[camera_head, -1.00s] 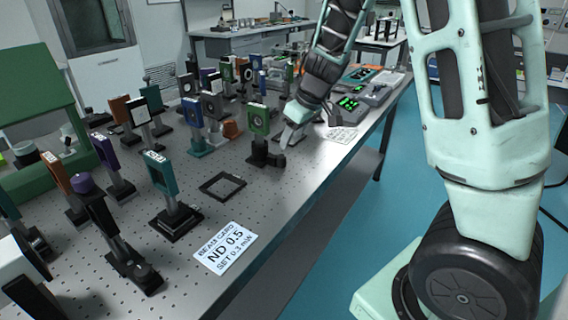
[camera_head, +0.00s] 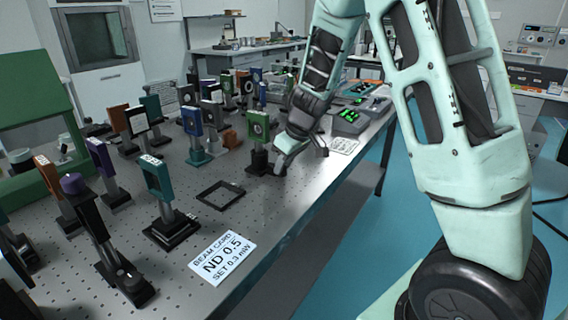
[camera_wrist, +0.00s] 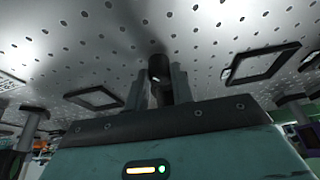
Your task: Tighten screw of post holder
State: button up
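The green square mount (camera_head: 257,126) stands upright on a black post holder (camera_head: 258,160) near the right part of the optical table. My gripper (camera_head: 280,168) is low beside this post holder, on its right side, in the head view. In the wrist view my gripper's two dark fingers (camera_wrist: 158,88) stand apart, with a short black cylindrical part (camera_wrist: 158,68) showing between them. Narrow gaps seem to show beside that part, and I cannot tell whether a finger touches it. The holder's screw is too small to make out in the head view.
The perforated optical table (camera_head: 200,180) holds several other post-mounted optics. A teal mount (camera_head: 157,178) stands at the front, near a flat black frame (camera_head: 220,195) and a white beam card (camera_head: 222,256). Instruments with green displays (camera_head: 350,115) stand behind my gripper.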

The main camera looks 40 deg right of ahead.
jog(key=shift+r+n+p, duration=0.3)
jog(key=shift+p, duration=1.05)
jog(key=shift+n+p, duration=0.3)
jog(key=shift+p, duration=0.7)
jog(key=shift+f+y+p, duration=0.2)
jog(key=shift+y+p, duration=0.1)
jog(key=shift+f, duration=0.1)
jog(key=o, duration=1)
jog(key=p+v, duration=0.7)
jog(key=v, duration=1)
jog(key=shift+r, duration=0.25)
jog(key=shift+w, duration=0.1)
